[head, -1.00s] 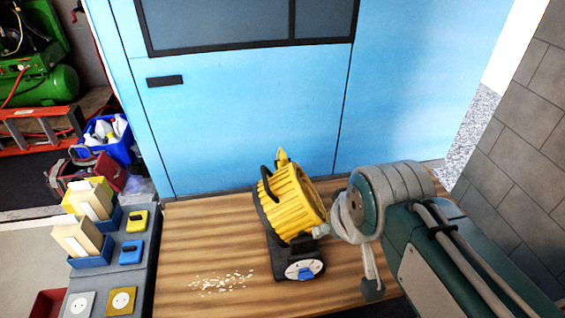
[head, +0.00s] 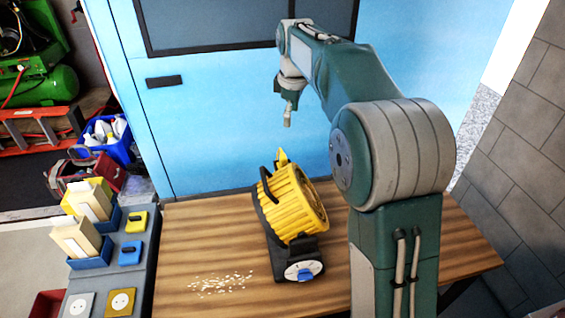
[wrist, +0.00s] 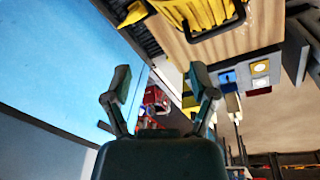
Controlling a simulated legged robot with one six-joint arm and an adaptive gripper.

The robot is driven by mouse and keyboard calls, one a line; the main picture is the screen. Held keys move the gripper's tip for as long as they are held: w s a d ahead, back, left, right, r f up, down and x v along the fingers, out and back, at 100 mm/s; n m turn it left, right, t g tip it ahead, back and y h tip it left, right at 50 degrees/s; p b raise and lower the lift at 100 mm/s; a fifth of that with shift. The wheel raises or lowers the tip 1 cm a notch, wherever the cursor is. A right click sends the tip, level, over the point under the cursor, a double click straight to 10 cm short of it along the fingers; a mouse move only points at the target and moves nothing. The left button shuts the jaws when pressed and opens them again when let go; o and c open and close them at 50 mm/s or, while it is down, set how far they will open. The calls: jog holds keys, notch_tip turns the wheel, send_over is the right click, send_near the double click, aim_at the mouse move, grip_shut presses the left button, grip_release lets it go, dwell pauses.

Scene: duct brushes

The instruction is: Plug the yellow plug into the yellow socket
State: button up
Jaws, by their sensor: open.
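The yellow plug (head: 136,221), a small yellow block with a dark top piece, sits on the grey bench at the left in the head view. The yellow socket (head: 122,301), a square plate with a round white face, lies near the bench's front end; it also shows in the wrist view (wrist: 260,67). My gripper (head: 288,118) is raised in front of the blue wall, far to the right of the plug and above it. In the wrist view my gripper (wrist: 160,80) has its two fingers spread with nothing between them.
A blue plug (head: 130,253) and a white socket (head: 78,304) share the grey bench (head: 105,271) with boxes in blue bins (head: 92,262). A yellow drum machine (head: 291,204) stands on the wooden table (head: 190,230), near white scattered bits. The blue wall (head: 230,130) stands behind.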

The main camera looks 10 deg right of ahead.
jog(key=w+f+n+g, duration=0.1)
jog(key=w+f+n, duration=0.2)
jog(key=w+f, duration=0.4)
jog(key=n, duration=0.3)
send_over(283, 156)
jog(key=shift+g, duration=0.4)
jog(key=f, duration=0.6)
jog(key=shift+w+a+f, duration=0.15)
jog(key=shift+w+f, duration=0.1)
jog(key=shift+f, duration=0.15)
jog(key=shift+f, duration=2.8)
jog(key=shift+f, duration=0.1)
notch_tip(283, 156, down, 5)
jog(key=shift+s, duration=0.15)
